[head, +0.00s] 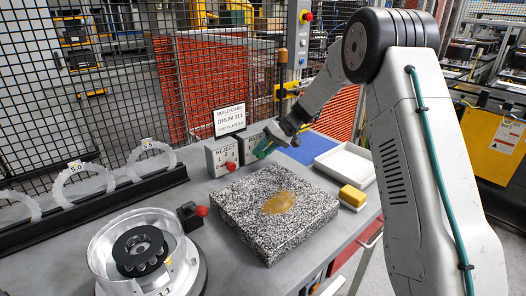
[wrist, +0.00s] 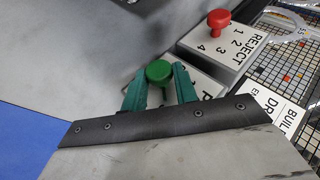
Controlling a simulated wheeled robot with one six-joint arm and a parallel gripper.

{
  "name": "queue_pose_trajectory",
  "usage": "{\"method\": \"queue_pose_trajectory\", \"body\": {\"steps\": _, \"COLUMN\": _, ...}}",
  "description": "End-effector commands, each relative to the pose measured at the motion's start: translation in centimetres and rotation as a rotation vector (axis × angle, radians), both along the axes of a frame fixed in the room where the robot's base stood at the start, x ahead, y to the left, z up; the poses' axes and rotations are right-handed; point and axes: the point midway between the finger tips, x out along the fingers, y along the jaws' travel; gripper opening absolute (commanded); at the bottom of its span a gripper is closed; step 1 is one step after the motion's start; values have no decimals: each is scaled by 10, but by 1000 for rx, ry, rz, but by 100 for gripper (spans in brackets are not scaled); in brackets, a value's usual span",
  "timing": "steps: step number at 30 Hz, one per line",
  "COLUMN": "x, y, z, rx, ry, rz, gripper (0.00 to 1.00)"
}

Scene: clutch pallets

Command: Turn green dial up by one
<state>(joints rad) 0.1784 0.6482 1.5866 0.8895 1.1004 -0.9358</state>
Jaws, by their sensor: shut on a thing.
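The green dial (wrist: 159,73) is a round green knob on a grey box (wrist: 206,88), whose label is mostly hidden by my gripper. In the wrist view my gripper (wrist: 160,85) has its two teal fingers on either side of the knob, shut on it. In the head view my gripper (head: 266,149) reaches down to the grey box (head: 246,139) behind the speckled block, and the green dial cannot be made out there.
A REJECT box (head: 218,157) with a red dial (head: 231,166) stands close beside. The speckled block (head: 240,205) lies in front. A white tray (head: 346,163), a yellow sponge (head: 352,194) and a build card (head: 229,121) are nearby. A metal drum (head: 110,270) stands front left.

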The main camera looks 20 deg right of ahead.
Motion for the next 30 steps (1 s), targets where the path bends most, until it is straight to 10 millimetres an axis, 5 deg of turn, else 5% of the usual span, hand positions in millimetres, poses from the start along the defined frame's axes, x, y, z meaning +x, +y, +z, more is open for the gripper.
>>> {"method": "queue_pose_trajectory", "body": {"steps": 23, "x": 0, "y": -2, "z": -2, "rx": 102, "ry": 45, "rz": -1, "gripper": 6}}
{"method": "queue_pose_trajectory", "body": {"steps": 24, "x": 0, "y": -2, "z": -2, "rx": 102, "ry": 45, "rz": -1, "gripper": 37}}
{"method": "queue_pose_trajectory", "body": {"steps": 25, "x": 0, "y": -2, "z": -2, "rx": 102, "ry": 45, "rz": -1, "gripper": 46}}
{"method": "queue_pose_trajectory", "body": {"steps": 30, "x": 0, "y": -1, "z": -2, "rx": 102, "ry": 44, "rz": 1, "gripper": 50}}
